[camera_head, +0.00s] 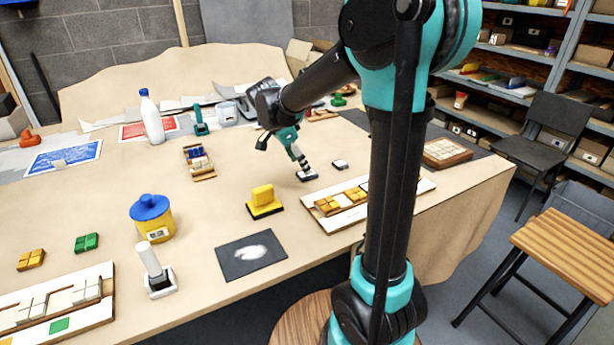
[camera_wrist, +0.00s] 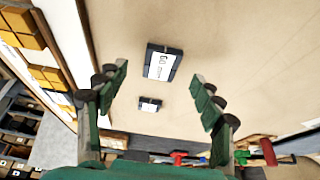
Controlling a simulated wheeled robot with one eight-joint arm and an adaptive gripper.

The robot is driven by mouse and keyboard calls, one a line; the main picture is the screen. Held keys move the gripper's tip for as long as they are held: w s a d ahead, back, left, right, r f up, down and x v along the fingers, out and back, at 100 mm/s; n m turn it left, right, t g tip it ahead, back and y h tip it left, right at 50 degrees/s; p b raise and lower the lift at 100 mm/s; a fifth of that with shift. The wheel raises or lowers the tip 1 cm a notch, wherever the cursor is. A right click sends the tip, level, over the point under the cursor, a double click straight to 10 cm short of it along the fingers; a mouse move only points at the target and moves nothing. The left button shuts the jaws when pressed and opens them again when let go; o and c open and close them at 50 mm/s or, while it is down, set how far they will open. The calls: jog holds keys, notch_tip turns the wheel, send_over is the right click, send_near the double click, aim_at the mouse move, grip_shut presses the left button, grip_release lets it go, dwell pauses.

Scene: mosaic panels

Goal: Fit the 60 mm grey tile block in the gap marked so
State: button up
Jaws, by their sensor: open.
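My gripper (camera_head: 303,165) is open and points down over the table. In the wrist view its two green-padded fingers (camera_wrist: 158,76) stand apart with nothing held. A dark grey block with a white label (camera_wrist: 162,62) lies between and beyond the fingertips; the label seems to read 60. It appears to be the block just under my gripper in the head view (camera_head: 307,176). A second, smaller-looking labelled block (camera_wrist: 150,104) lies near it, also seen in the head view (camera_head: 340,164).
A yellow block on a black base (camera_head: 264,200) stands left of the panel. A dark mat (camera_head: 240,268), a blue-lidded yellow pot (camera_head: 152,217) and a second panel (camera_head: 100,318) are further left. Bare table surrounds the labelled blocks.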

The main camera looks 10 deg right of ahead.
jog(key=x, duration=0.4)
jog(key=shift+w+d, duration=0.15)
jog(key=c, duration=1.3)
jog(key=shift+r, duration=0.15)
